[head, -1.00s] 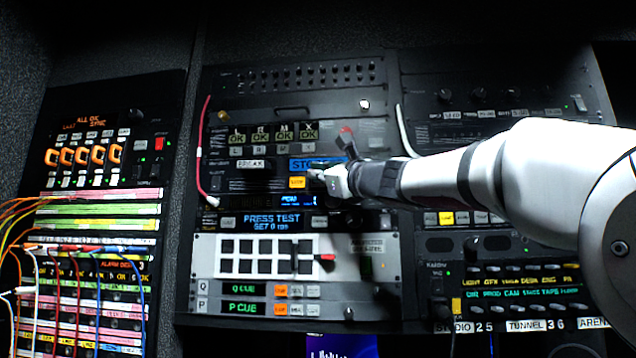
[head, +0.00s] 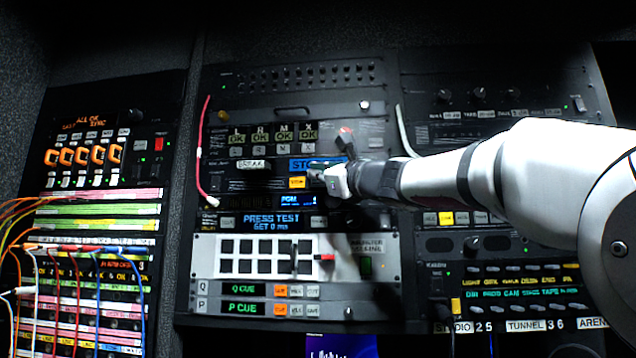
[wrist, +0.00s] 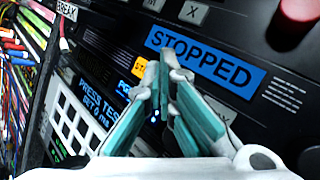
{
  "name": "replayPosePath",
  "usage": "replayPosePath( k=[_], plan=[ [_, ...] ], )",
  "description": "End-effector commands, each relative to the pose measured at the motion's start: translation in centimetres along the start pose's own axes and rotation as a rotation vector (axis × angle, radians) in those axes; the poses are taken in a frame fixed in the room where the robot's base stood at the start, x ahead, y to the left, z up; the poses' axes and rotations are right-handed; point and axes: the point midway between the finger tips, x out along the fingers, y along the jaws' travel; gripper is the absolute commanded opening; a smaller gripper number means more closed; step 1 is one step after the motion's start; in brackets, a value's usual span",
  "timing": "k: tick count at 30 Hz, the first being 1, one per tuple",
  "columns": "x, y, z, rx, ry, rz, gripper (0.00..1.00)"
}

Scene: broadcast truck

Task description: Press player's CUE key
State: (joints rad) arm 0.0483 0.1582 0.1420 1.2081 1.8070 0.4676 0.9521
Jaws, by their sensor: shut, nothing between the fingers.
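The player is the dark rack unit with a blue display reading STOPPED (wrist: 208,62); the gripper partly covers this display in the head view (head: 300,163). A lit orange key (head: 297,182) sits below the display, just left of my gripper. Its edge shows behind the fingers in the wrist view (wrist: 138,66). I cannot read a CUE label on any player key; the fingers hide part of the key row. My gripper (head: 318,173) is shut and empty, its tips at the player's front just under the display. In the wrist view the fingertips (wrist: 167,72) meet. I cannot tell whether they touch the panel.
Below are a PRESS TEST display (head: 272,220), a white panel of black keys (head: 225,267), and Q CUE (head: 244,290) and P CUE (head: 243,308) displays with small keys. A red knob (wrist: 298,12) stands out near the gripper. Patch cables (head: 65,243) hang at left.

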Motion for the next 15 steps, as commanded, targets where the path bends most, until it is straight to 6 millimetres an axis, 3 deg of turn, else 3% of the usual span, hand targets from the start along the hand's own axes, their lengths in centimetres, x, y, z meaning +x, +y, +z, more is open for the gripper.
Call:
replayPosePath(
  k=[15],
  plan=[
    [0.56, -0.41, -0.4, 0.0, 0.0, 0.0, 0.0]
  ],
)
